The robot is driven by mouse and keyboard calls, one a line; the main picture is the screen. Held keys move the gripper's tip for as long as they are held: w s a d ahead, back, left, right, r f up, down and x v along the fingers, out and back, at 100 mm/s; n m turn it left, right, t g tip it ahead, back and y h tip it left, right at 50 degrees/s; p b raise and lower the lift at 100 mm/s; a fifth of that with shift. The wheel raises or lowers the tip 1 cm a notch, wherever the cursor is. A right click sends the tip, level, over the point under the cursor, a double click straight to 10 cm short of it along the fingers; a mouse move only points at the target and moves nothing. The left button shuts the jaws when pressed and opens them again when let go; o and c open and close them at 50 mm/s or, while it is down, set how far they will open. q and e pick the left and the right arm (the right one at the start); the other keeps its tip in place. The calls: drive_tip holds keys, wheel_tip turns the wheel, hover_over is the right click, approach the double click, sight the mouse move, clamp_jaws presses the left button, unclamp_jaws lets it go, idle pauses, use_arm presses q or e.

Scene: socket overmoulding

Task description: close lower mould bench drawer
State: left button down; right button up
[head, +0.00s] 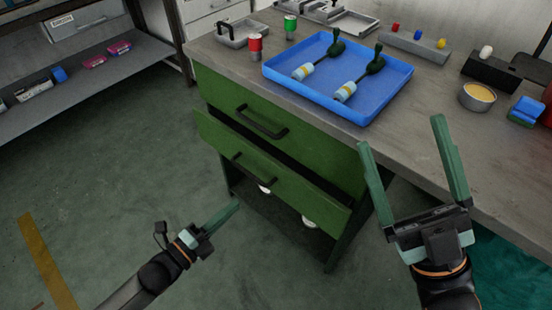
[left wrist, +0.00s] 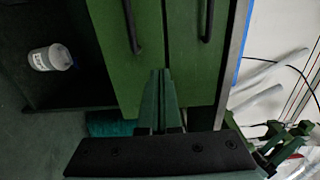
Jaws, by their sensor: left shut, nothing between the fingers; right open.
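The lower mould bench drawer (head: 290,183) has a green front with a black bar handle (head: 250,168). It stands partly out, with a dark gap above its front. The upper drawer (head: 300,140) looks flush in the bench. My left gripper (head: 236,206) is shut and empty, low in front of the lower drawer and left of it. In the left wrist view the shut fingers (left wrist: 161,75) point at the lower drawer front (left wrist: 116,60), close to its edge; I cannot tell whether they touch. My right gripper (head: 398,135) is open and empty, by the bench's front edge at the right.
The bench top (head: 420,110) holds a blue tray (head: 388,96) with two dark-handled parts, red and green cylinders and a bowl (head: 477,97). White items show in the open space under the drawer. A grey shelf (head: 90,80) stands at the left. The floor (head: 120,175) between is clear.

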sight(277, 167)
use_arm(q)
drive_tip(key=b+x, duration=0.3)
drive_tip(key=x, duration=1)
drive_tip(key=shift+w+d+b, duration=0.2)
drive_tip(key=shift+d+b, duration=0.05)
drive_tip(key=shift+b, duration=0.1)
use_arm(e)
drive_tip(key=f, duration=0.1)
drive_tip(key=f+y, duration=0.1)
drive_tip(key=shift+s+a+f, duration=0.2)
drive_tip(key=shift+s+f, duration=0.2)
use_arm(q)
drive_tip(key=shift+w+d, duration=0.1)
drive_tip(key=shift+w+d, duration=0.2)
drive_tip(key=shift+w, duration=0.1)
drive_tip(key=x, duration=0.3)
drive_tip(key=shift+w+d+r+b, duration=0.1)
drive_tip(key=shift+w+d+b, duration=0.1)
drive_tip(key=shift+w+b, duration=0.15)
drive_tip(key=shift+r, duration=0.15)
use_arm(e)
drive_tip(key=shift+w+d+f, duration=0.35)
drive_tip(key=shift+w+d, duration=0.2)
drive_tip(key=shift+w, duration=0.25)
